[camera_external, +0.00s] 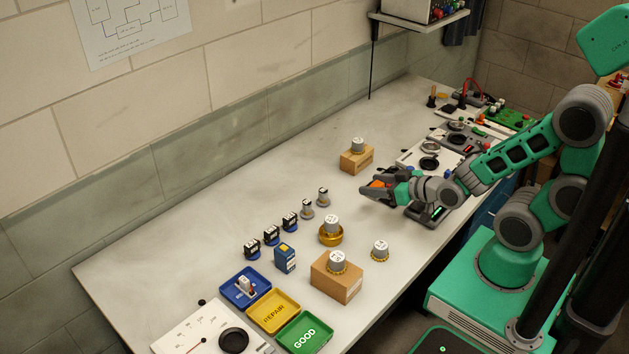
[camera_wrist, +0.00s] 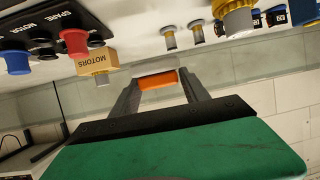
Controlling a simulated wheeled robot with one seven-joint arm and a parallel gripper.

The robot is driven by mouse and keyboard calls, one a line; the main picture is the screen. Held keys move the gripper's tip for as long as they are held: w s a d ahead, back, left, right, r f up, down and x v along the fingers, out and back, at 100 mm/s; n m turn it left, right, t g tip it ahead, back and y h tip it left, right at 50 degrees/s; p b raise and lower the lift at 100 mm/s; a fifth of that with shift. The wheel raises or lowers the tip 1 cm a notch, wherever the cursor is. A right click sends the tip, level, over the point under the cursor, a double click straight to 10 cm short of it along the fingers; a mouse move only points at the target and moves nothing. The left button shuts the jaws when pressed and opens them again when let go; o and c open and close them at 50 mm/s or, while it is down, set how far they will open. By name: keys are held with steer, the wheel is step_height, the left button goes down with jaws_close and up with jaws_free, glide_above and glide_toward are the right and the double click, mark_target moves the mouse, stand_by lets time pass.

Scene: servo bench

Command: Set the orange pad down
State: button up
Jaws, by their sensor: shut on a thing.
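The orange pad (camera_wrist: 158,81) is held between the two fingers of my gripper (camera_wrist: 160,88) in the wrist view. It also shows as a small orange patch at the fingers in the external view (camera_external: 378,184). My gripper (camera_external: 372,191) is shut on the pad and sits above the middle of the white bench (camera_external: 215,215). The height of the pad over the bench is hard to tell. The wrist view looks tilted over, with the bench along its top.
A cardboard block (camera_external: 356,160) with a grey motor stands behind my gripper. A brass ring (camera_external: 330,236) with a motor, a larger box (camera_external: 337,282) and another motor (camera_external: 380,251) stand in front. Blue, yellow (camera_external: 273,312) and green trays lie at the near end. Left-centre bench is clear.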

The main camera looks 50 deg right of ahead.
steer(key=shift+m+h, duration=0.4)
steer(key=shift+h, duration=0.1)
steer(key=d+r, duration=0.1)
steer(key=w+d+r, duration=0.1)
steer(key=r, duration=0.1)
steer(key=shift+w+d+r, duration=0.2)
steer(key=shift+d+r, duration=0.05)
steer(key=shift+d, duration=0.15)
steer(key=b, duration=1)
glide_above(339, 191)
steer(key=f, duration=0.9)
steer(key=shift+s, duration=0.35)
steer(key=shift+w+f+b, duration=0.2)
steer(key=shift+f+b, duration=0.4)
steer(key=shift+f, duration=0.4)
steer(key=shift+w+f+b, duration=0.2)
steer(key=shift+f+b, duration=0.35)
steer(key=shift+f, duration=0.45)
steer(key=o, duration=1.3)
